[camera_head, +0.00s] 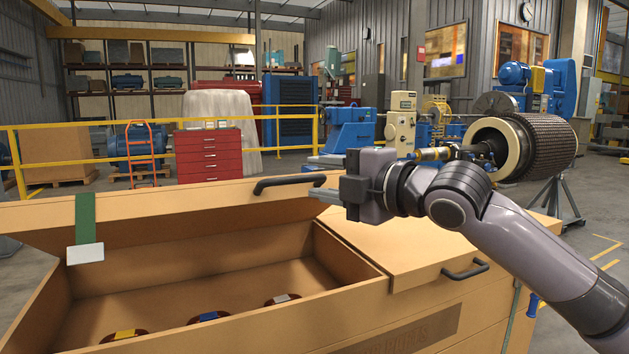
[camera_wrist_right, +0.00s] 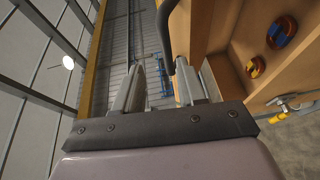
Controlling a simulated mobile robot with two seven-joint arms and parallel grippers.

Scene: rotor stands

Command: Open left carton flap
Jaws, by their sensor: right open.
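The tan carton (camera_head: 290,325) stands in front of me. Its left flap (camera_head: 170,200) is raised at the back of the left compartment, which is open to view. A black handle (camera_head: 290,182) sits on the flap's top edge. My right gripper (camera_head: 322,193) is open at the right end of this handle. In the right wrist view my gripper (camera_wrist_right: 160,92) has its fingers apart, with the dark handle (camera_wrist_right: 164,35) just beyond the fingertips; I cannot tell whether they touch. The right flap (camera_head: 400,245) lies closed, with its own black handle (camera_head: 465,270). My left gripper is out of view.
In the compartment lie three reddish-brown round parts with yellow (camera_head: 125,334), blue (camera_head: 208,317) and white (camera_head: 283,298) labels. A green strap (camera_head: 85,215) with a white tag hangs over the flap. A rotor on a stand (camera_head: 540,145) is behind my right arm.

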